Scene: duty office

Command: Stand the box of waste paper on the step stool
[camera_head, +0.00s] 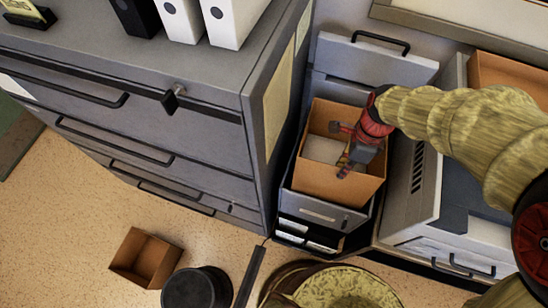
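A brown open-topped box (337,187) with pale paper inside sits in or on a narrow grey drawer unit between the filing cabinet and a printer-like machine. It looks like the box of waste paper. My gripper (340,151) reaches in from the right, over the box's opening. Its two fingers look spread apart, with nothing visible between them. Whether a finger touches the box or paper cannot be told. A round black object (197,289) on the floor at lower left, cut by the picture's edge, may be the step stool.
A small empty brown box (145,257) stands on the floor beside the black object. A grey filing cabinet (205,125) with binders on top fills the left. The grey machine (432,195) is on the right. Another brown box (508,78) is at upper right.

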